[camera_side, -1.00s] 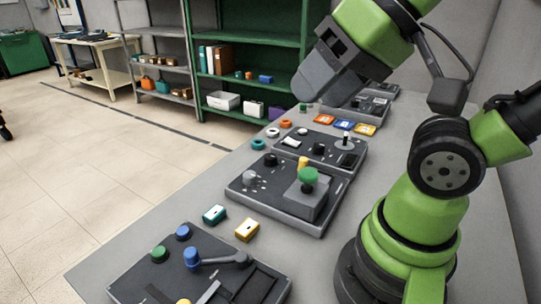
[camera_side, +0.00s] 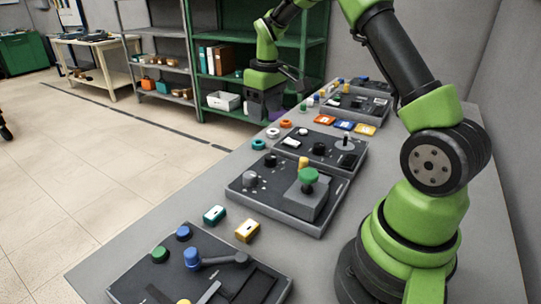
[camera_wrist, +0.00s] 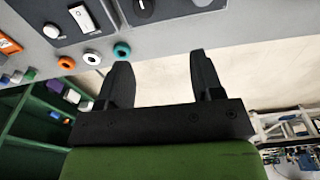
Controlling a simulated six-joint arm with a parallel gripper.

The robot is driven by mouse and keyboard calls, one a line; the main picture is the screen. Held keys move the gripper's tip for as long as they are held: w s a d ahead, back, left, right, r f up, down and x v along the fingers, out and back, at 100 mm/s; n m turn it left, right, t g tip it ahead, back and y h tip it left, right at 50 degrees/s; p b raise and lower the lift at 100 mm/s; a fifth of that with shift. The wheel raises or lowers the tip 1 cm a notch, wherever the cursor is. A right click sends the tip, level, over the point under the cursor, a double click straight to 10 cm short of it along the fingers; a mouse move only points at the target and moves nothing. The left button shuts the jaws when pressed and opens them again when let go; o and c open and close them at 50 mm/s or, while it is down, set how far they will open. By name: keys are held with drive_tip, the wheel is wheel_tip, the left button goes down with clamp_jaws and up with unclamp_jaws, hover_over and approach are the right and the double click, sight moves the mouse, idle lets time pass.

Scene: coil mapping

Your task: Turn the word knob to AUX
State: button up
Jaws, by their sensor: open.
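Several panels with knobs stand in a row on the bench in the side view. The panel nearest the middle carries a black knob (camera_side: 270,160), a grey knob (camera_side: 249,178) and a green-topped lever (camera_side: 308,176). The panel behind it has another black knob (camera_side: 319,149). Lettering is too small to read, so I cannot tell which is the word knob or where AUX lies. My gripper (camera_side: 268,106) is beyond the bench's left edge, near the green shelf, apart from all knobs. In the wrist view my gripper (camera_wrist: 160,60) is open and empty over pale floor; a black knob (camera_wrist: 143,9) shows at the top.
Orange, white and teal rings (camera_side: 258,144) lie along the bench's left edge. Coloured tiles (camera_side: 344,125) lie between panels. The green shelf (camera_side: 228,55) stands close behind my gripper.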

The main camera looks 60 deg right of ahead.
approach(270, 156)
drive_tip(key=shift+g, duration=0.4)
drive_tip(key=f, duration=0.9)
drive_tip(key=shift+w+d+f, duration=0.1)
drive_tip(key=shift+w+f, duration=0.2)
drive_tip(key=shift+f, duration=0.05)
drive_tip(key=c, duration=0.9)
